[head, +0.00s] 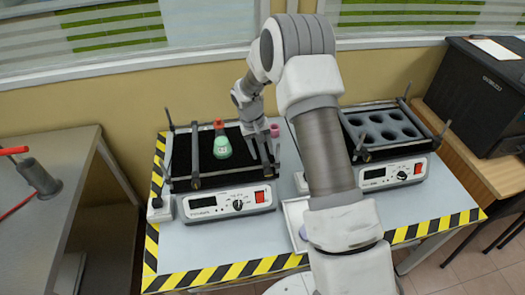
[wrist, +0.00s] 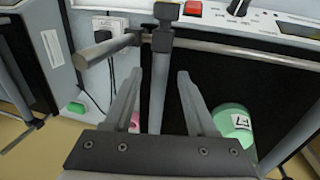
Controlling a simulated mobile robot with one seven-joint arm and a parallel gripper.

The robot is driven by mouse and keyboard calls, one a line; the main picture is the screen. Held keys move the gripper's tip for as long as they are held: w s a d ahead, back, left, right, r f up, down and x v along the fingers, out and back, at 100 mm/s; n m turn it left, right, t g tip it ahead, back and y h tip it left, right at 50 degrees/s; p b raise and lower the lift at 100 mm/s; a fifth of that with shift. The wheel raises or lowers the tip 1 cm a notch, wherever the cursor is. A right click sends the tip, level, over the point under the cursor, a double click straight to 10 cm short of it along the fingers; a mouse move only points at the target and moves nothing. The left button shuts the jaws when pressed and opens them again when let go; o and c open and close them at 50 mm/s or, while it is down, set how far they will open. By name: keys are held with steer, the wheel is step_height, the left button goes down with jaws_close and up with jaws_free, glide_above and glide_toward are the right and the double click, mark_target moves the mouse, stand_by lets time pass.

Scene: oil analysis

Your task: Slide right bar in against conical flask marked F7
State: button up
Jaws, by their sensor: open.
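The conical flask (head: 222,146) holds green liquid, has an orange-red stopper, and stands on the black platform of the left shaker (head: 215,205). Its label, partly visible in the wrist view (wrist: 236,124), seems to show a 7. The right bar (head: 263,156) crosses the platform to the right of the flask, with a visible gap. In the wrist view the right bar (wrist: 159,88) runs between my fingers. My gripper (wrist: 168,75) is open around the bar, one finger on the flask's side. I cannot tell whether the fingers touch the bar.
The left bar (head: 195,157) lies left of the flask. A second shaker (head: 392,172) with several round wells stands at the right. A pink item (head: 274,130) is just beyond my gripper. A black box (head: 480,90) stands far right. The platform between flask and right bar looks clear.

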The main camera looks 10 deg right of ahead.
steer(key=shift+d+f, duration=0.1)
steer(key=shift+f, duration=0.4)
jaws_close()
steer(key=a+b, duration=0.4)
steer(key=a, duration=1)
steer(key=shift+w+a, duration=0.1)
steer(key=shift+a, duration=0.3)
jaws_free()
steer(key=a+r, duration=0.3)
steer(key=r, duration=1.4)
steer(key=shift+a+b, duration=0.2)
steer(key=shift+b, duration=0.1)
